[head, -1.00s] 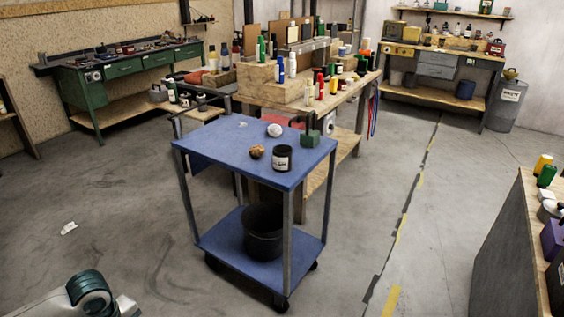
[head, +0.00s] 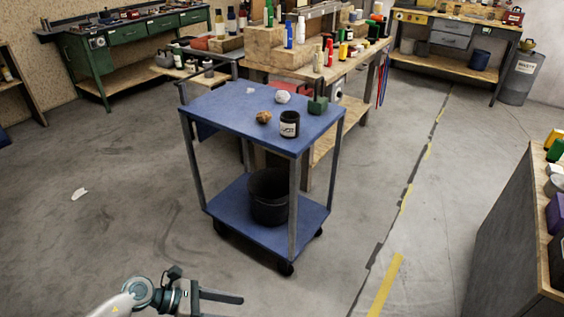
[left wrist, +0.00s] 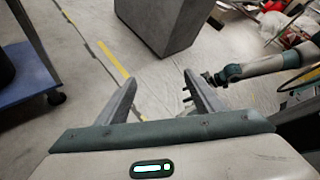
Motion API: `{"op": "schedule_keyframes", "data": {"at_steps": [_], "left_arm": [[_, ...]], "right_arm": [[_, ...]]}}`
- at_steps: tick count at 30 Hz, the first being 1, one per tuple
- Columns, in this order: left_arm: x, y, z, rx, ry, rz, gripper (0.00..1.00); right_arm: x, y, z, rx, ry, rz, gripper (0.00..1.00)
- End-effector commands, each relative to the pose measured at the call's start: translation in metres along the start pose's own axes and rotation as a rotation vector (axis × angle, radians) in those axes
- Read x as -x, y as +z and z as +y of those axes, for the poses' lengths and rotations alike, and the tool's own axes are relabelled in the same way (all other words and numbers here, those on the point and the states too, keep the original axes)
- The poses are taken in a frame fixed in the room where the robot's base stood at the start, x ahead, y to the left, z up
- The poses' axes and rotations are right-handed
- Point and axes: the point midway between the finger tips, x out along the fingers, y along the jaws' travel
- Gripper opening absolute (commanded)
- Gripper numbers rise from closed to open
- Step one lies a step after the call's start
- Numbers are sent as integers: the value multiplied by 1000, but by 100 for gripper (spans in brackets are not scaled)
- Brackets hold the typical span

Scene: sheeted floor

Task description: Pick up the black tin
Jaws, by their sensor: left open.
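The black tin (head: 289,119) with a pale label stands upright on the top shelf of the blue cart (head: 225,118), near its front right. In the head view my left gripper (head: 240,299) is low at the bottom edge, in front of the cart and well apart from the tin. In the left wrist view its two fingers (left wrist: 160,82) are spread with nothing between them. The tin is not in the left wrist view. My right gripper (left wrist: 200,88) shows there partly behind a left finger; its jaw state is unclear.
A brown lump (head: 263,117), a white lump (head: 282,97) and a green block-like object (head: 317,106) lie near the tin. A black bucket (head: 269,200) stands on the cart's lower shelf. A cluttered wooden bench (head: 327,75) is behind. Floor left of the cart is mostly clear.

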Motion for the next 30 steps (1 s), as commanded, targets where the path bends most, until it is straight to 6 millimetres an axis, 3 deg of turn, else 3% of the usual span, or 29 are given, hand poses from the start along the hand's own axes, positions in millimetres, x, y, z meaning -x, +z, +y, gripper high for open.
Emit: {"op": "schedule_keyframes", "data": {"at_steps": [1, 5, 8, 11, 14, 17, 20, 21, 24, 25, 27, 30], "left_arm": [[-12, 9, 3, 146, 8, -111, 62], [-24, 26, 28, 543, 36, -389, 62], [-26, 19, 56, 869, 63, -590, 62], [-25, -9, 85, 1208, 94, -781, 62], [-25, -58, 110, 1558, 132, -965, 62], [-30, -126, 121, 1917, 182, -1141, 62], [-42, -206, 112, 2278, 243, -1307, 62], [-48, -238, 104, 2415, 272, -1368, 62], [-65, -304, 76, 2699, 339, -1492, 62], [-70, -320, 66, -2703, -349, 1485, 62], [-81, -351, 45, -2574, -353, 1397, 62], [-92, -380, 21, -2446, -358, 1312, 62]], "right_arm": [[0, 0, 0, 0, 0, 0, 51], [0, 0, 0, 0, 0, 0, 51], [0, 0, 0, 0, 0, 0, 51], [0, 0, 0, 0, 0, 0, 51], [0, 0, 0, 0, 0, 0, 51], [0, 0, 0, 0, 0, 0, 51], [0, 0, 0, 0, 0, 0, 51], [0, 0, 0, 0, 0, 0, 51], [0, 0, 0, 0, 0, 0, 51], [0, 0, 0, 0, 0, 0, 51], [0, 0, 0, 0, -1, 0, 51], [0, 0, 0, 1, -1, 0, 51]]}}
